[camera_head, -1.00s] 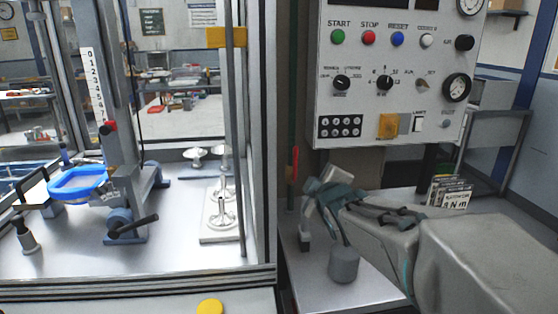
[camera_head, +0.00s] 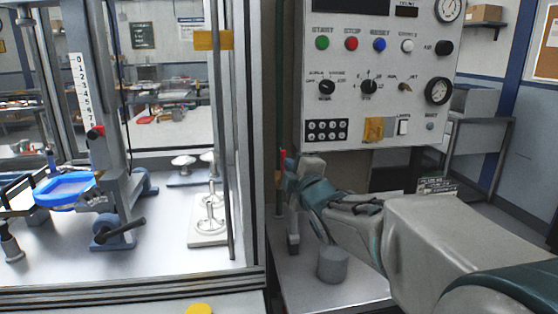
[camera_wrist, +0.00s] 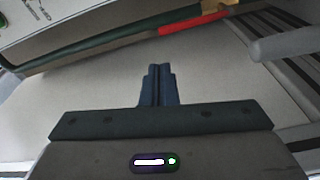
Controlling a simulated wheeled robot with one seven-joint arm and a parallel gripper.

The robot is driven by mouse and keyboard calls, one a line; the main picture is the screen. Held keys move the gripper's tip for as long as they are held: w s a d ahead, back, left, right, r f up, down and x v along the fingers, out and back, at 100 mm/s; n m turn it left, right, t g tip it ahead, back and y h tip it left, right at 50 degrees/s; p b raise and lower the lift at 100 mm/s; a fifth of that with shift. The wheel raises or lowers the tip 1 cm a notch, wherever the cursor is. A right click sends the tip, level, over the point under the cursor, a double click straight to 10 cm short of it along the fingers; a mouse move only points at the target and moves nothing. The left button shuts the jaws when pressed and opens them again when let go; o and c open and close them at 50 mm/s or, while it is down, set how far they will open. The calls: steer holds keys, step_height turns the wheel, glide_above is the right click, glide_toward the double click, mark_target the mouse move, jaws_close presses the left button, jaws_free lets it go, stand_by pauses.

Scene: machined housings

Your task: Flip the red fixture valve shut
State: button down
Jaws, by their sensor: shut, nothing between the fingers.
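The red valve lever (camera_head: 282,156) stands upright along a dark green pipe (camera_head: 279,195) beside the cell's frame, left of the control panel. My gripper partly covers the valve in the head view. In the wrist view the red lever (camera_wrist: 195,23) lies nearly in line with the green pipe (camera_wrist: 100,42), with a brass part (camera_wrist: 222,3) at its right end. My gripper (camera_wrist: 158,68) is shut and empty. Its fingertips point toward the lever and appear short of it. Whether they touch cannot be confirmed from the head view.
The control panel (camera_head: 375,75) hangs just right of the pipe. The glazed cell's frame (camera_head: 248,120) stands close on the left. A grey cylinder (camera_head: 332,264) stands on the bench (camera_head: 345,294) below my arm.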

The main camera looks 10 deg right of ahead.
steer(key=p, duration=0.1)
glide_above(283, 169)
steer(key=s+a, duration=0.2)
steer(key=shift+w+d, duration=0.15)
steer(key=shift+w, duration=0.1)
steer(key=shift+r, duration=0.1)
